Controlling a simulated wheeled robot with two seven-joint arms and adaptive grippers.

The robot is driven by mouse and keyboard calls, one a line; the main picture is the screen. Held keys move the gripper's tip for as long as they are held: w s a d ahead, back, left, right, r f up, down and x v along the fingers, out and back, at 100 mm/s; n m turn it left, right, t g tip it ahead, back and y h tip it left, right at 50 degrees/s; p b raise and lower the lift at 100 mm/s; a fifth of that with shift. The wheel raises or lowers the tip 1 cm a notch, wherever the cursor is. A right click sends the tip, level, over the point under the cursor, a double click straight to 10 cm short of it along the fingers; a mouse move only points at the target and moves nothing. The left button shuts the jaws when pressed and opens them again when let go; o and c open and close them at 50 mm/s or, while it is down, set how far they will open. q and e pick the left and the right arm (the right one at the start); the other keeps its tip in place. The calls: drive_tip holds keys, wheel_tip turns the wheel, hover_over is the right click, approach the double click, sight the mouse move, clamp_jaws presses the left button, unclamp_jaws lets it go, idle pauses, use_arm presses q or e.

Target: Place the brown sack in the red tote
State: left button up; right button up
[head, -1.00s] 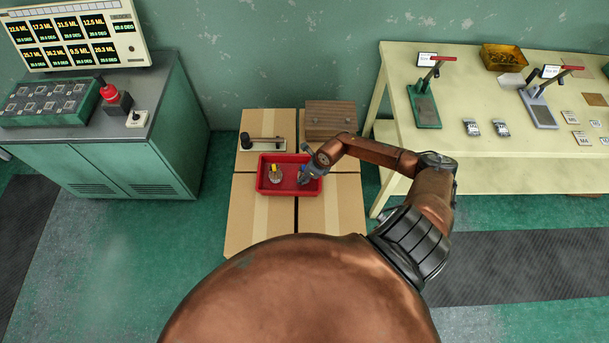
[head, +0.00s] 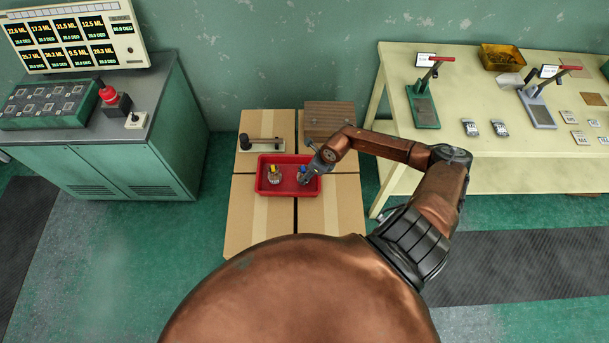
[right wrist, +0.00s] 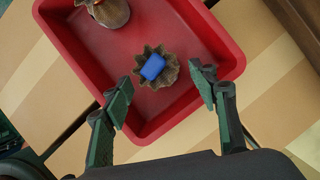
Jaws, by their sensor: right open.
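The red tote (head: 262,188) sits on cardboard boxes in the middle of the head view. A brown sack with a blue top (right wrist: 153,67) stands on the tote floor, towards its right side in the head view. A second brownish sack with a yellow top (head: 275,176) stands in the left part of the tote. My right gripper (right wrist: 160,76) is open, with its fingers apart on either side of the blue-topped sack in the wrist view. The gripper looks clear of the sack. In the head view it partly hides this sack. My left gripper is not in view.
A brown wooden block (head: 329,118) and a small black-handled device (head: 262,144) stand on the boxes behind the tote. A cream table (head: 466,80) with presses and small parts is at right. A green cabinet (head: 150,155) is at left.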

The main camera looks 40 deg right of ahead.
drive_tip(key=v, duration=0.7)
drive_tip(key=shift+r, duration=0.1)
drive_tip(key=shift+s, duration=0.15)
